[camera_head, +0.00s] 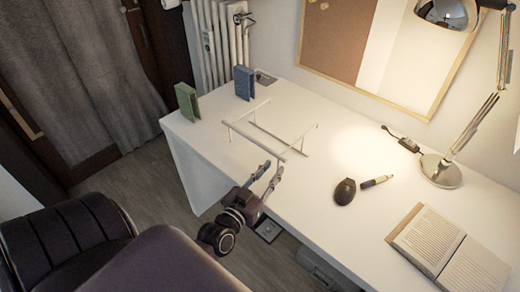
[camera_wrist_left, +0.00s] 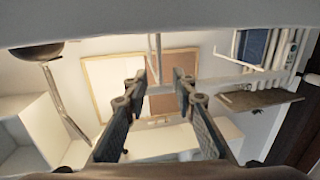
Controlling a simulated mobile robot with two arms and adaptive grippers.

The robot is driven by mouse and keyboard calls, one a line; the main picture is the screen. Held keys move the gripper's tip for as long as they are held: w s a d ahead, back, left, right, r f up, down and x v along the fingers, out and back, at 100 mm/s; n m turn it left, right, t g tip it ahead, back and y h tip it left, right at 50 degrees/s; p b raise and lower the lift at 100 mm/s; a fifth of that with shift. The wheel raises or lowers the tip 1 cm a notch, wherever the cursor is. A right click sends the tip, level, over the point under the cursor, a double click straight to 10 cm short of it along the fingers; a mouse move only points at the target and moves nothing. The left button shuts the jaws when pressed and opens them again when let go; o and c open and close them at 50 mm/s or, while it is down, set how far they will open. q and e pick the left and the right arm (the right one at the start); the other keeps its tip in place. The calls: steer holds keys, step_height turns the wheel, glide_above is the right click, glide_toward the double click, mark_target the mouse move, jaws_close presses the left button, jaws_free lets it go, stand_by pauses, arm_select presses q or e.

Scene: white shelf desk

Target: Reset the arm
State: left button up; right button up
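My left gripper (camera_head: 273,168) reaches in over the front edge of the white desk (camera_head: 315,220), beside the front bar of a thin white wire rack (camera_head: 268,142). Its two fingers are spread apart with nothing between them. Whether the fingers touch the rack cannot be told. My right gripper is in neither view.
A green book (camera_head: 187,102) and a blue book (camera_head: 244,82) stand upright at the desk's left end. A dark mouse-like object (camera_head: 345,191), a marker (camera_head: 377,181), an open book (camera_head: 450,250) and a desk lamp (camera_head: 440,171) are to the right. The desk's middle is mostly clear.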

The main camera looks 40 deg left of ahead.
arm_select(q)
steer(key=s, duration=0.7)
steer(key=shift+s+d+r, duration=0.2)
steer(key=shift+s+d, duration=0.05)
steer(key=shift+d, duration=0.15)
